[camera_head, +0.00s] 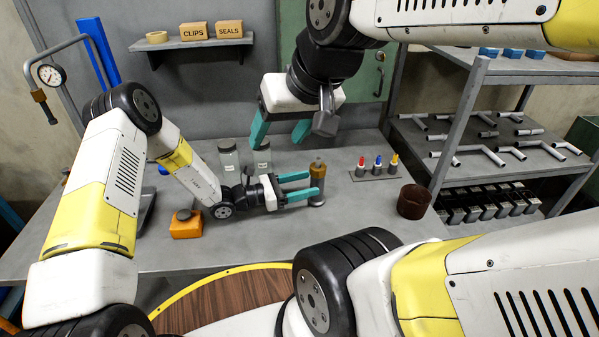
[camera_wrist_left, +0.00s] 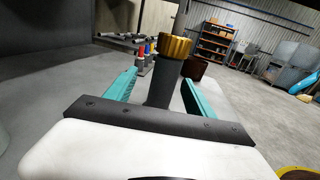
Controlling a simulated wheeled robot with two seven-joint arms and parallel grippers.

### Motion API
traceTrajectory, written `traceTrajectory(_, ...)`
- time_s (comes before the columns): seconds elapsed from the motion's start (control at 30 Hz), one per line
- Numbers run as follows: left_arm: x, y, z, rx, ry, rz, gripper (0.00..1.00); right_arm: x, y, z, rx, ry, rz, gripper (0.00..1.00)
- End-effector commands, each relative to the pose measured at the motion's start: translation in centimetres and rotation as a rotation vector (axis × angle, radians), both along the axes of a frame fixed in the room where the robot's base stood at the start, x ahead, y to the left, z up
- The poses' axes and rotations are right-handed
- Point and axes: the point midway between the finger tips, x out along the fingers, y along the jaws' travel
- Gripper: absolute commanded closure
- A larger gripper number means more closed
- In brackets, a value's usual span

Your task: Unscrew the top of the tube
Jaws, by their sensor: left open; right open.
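The tube (camera_head: 317,180) stands upright on the grey bench, with a gold-brown upper part and a grey base. In the left wrist view its knurled gold top (camera_wrist_left: 175,47) sits on a dark grey body (camera_wrist_left: 160,92). My left gripper (camera_head: 312,183) is open, low over the bench, with its teal fingers on either side of the tube's body, below the top. The wrist view shows gaps between body and fingers.
Two glass jars (camera_head: 229,160) stand behind my left gripper. Right of the tube are a plate with red, blue and yellow-tipped bottles (camera_head: 377,166) and a brown cup (camera_head: 413,201). An orange block (camera_head: 186,225) sits at left. The bench front is mostly clear.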

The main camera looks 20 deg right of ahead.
Motion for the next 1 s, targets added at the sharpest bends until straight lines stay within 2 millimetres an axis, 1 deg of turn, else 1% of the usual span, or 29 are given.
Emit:
traceTrajectory(0.03, -0.1, -0.7, 0.1, 0.000, -0.001, -0.003, 0.37, 0.0, 0.0, 0.0, 0.000, 0.000, 0.000, 0.37)
traceTrajectory(0.17, -0.4, -2.2, 0.0, 0.001, -0.002, -0.004, 0.37, 0.0, 0.0, 0.0, 0.000, 0.000, 0.000, 0.37)
traceTrajectory(0.33, -1.2, -4.7, 0.0, 0.002, -0.002, -0.007, 0.37, 0.0, 0.0, 0.0, 0.000, 0.000, 0.000, 0.37)
traceTrajectory(0.43, -1.1, -5.9, 0.0, 0.002, -0.004, -0.005, 0.37, 0.0, 0.0, 0.0, 0.000, 0.000, 0.000, 0.37)
traceTrajectory(0.57, -1.1, -6.7, 0.1, 0.002, -0.003, -0.002, 0.37, 0.0, 0.0, 0.0, 0.000, 0.000, 0.000, 0.37)
traceTrajectory(0.77, -1.0, -6.7, 0.1, 0.002, -0.003, -0.002, 0.37, 0.0, 0.0, 0.0, 0.000, 0.000, 0.000, 0.37)
traceTrajectory(0.87, -1.1, -6.7, 0.1, 0.002, -0.002, -0.002, 0.55, 0.0, 0.0, 0.0, 0.000, 0.000, 0.000, 0.37)
traceTrajectory(1.0, -1.1, -6.7, 0.1, 0.002, -0.002, -0.002, 0.82, 0.0, 0.0, 0.0, 0.000, 0.000, 0.000, 0.37)
